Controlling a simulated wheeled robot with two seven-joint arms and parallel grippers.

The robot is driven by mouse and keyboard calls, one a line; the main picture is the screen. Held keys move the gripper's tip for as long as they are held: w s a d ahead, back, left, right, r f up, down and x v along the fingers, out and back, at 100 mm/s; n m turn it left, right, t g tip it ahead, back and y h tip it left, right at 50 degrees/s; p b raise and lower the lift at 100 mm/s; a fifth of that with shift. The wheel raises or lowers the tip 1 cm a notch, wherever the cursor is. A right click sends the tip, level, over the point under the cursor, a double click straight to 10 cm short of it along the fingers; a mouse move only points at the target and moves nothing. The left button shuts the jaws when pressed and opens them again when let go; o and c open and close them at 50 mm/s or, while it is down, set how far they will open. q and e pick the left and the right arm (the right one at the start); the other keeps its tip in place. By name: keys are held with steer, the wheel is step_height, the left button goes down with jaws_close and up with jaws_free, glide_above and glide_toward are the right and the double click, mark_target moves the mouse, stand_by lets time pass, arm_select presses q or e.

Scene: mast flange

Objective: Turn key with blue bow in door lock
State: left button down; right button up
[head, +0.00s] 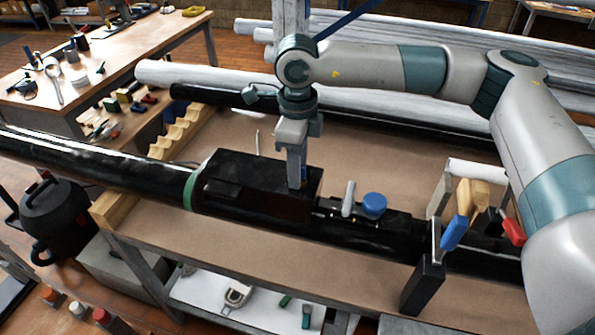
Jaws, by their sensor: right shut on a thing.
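My right gripper (297,182) comes down from my right arm onto the top of a black box (250,180) on the long black mast. Its jaws are shut, and a small patch of blue, which looks like the bow of the key (305,174), shows at the fingertips. The key's shaft and the lock are hidden by the fingers and the box, so I cannot tell how far the key sits in or its angle. My left gripper is not in view.
Right of the box are a pale upright lever (349,198) and a blue round knob (374,204). A black holder (424,283) with blue-handled, wooden and red-handled tools stands by the front edge. The brown bench top (250,132) behind the mast is mostly clear.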

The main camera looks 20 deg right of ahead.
steer(key=o, duration=0.6)
steer(key=shift+c, duration=0.2)
steer(key=shift+r, duration=0.1)
steer(key=shift+r+p, duration=0.95)
steer(key=shift+r, duration=2.05)
